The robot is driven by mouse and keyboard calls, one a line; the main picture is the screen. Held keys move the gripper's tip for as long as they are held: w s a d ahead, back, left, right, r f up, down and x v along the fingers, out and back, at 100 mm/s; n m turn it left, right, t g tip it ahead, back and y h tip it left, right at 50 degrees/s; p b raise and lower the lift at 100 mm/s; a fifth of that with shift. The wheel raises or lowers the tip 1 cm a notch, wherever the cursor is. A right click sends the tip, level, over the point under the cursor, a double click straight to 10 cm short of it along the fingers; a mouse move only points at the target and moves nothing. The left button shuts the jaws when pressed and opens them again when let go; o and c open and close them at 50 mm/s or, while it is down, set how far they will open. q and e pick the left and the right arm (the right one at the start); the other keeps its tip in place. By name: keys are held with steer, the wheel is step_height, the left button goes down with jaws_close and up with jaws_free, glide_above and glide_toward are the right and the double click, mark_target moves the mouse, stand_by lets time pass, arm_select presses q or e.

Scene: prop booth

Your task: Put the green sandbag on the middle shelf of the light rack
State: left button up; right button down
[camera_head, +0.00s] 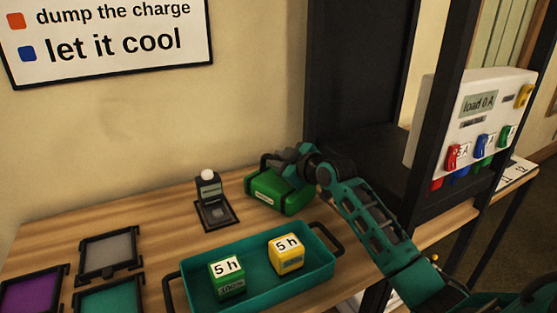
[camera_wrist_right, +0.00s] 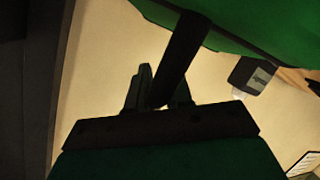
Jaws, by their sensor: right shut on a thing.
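The green sandbag (camera_head: 272,196), with a pale label and a dark handle, is at the back of the wooden table, left of the dark rack. My right gripper (camera_head: 292,157) is shut on its handle, above the bag. In the right wrist view, the fingers (camera_wrist_right: 160,92) close around the dark strap, and the green bag (camera_wrist_right: 250,22) shows along the top. I cannot tell whether the bag touches the table. The dark rack (camera_head: 355,85) stands right of the bag; my right arm hides part of it, and its shelf levels are unclear. My left gripper is out of view.
A teal tray (camera_head: 205,304) holds a green block (camera_head: 227,278) and a yellow block (camera_head: 286,254). A small lamp-like device (camera_head: 212,200) stands left of the bag. Black-framed panels (camera_head: 109,250) lie at left. A white fuse panel (camera_head: 480,110) is beside the rack's front upright (camera_head: 437,120).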

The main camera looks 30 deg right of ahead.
steer(key=shift+r, duration=0.35)
steer(key=c, duration=1.4)
jaws_free()
steer(key=shift+f, duration=0.4)
steer(key=o, duration=0.4)
steer(key=shift+s+r, duration=0.1)
